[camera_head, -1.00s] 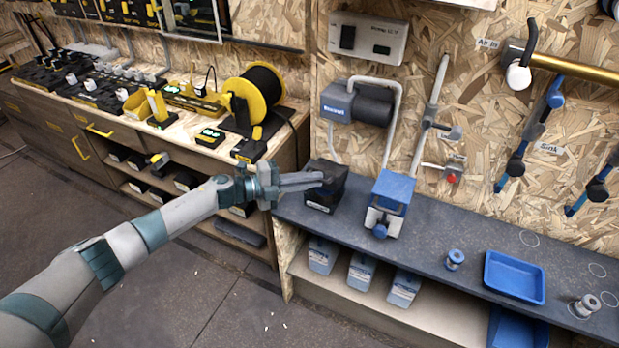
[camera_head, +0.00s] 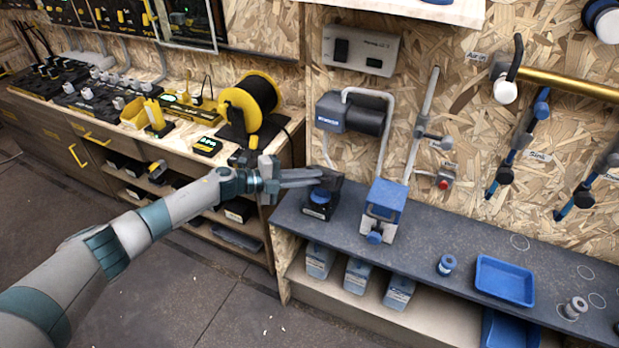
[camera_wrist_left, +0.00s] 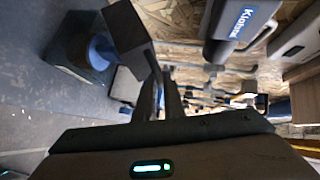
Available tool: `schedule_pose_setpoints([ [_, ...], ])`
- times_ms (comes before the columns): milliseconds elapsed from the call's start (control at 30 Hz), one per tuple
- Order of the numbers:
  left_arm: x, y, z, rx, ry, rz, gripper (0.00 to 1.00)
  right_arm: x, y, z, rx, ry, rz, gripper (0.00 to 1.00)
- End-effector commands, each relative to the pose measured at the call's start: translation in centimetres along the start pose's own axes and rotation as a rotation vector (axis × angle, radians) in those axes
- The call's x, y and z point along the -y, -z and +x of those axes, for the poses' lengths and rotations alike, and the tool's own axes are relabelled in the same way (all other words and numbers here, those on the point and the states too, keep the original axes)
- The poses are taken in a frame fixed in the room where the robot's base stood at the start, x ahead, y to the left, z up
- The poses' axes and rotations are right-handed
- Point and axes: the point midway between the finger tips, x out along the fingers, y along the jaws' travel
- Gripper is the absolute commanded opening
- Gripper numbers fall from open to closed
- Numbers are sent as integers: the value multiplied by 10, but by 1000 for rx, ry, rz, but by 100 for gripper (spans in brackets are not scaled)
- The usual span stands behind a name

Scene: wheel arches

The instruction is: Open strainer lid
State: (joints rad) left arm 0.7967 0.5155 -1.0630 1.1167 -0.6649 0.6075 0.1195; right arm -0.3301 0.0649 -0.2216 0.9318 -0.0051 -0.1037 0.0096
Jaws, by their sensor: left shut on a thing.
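The strainer is a small dark box (camera_head: 317,212) on the left end of the grey bench, with a round blue part (camera_head: 320,196) showing in it. Its dark lid (camera_head: 331,179) is tilted up above the box, and the blue part is uncovered. My left gripper (camera_head: 316,178) reaches in from the left and is shut on the lid's edge. In the left wrist view, the box (camera_wrist_left: 70,55), the blue part (camera_wrist_left: 100,52) and the raised lid (camera_wrist_left: 126,28) show at upper left, with the gripper fingers (camera_wrist_left: 163,95) close to the lid. My right gripper is out of view.
A blue-topped device (camera_head: 385,205) stands right of the strainer. A motor-like unit (camera_head: 352,112) with a pale pipe is on the wall above. A blue tray (camera_head: 504,280) lies farther right.

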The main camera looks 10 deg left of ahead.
Motion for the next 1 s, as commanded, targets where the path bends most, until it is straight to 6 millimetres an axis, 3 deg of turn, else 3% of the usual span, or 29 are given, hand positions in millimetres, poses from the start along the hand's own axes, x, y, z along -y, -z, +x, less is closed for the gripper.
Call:
schedule_pose_setpoints([
  [200,2,-1,0,2,2,1,0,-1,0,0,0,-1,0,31],
  [300,2,-1,0,1,2,1,28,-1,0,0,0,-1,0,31],
  [733,0,0,-3,1,1,1,28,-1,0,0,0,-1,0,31],
  [1000,-2,-1,-30,2,-1,0,28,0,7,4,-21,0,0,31],
])
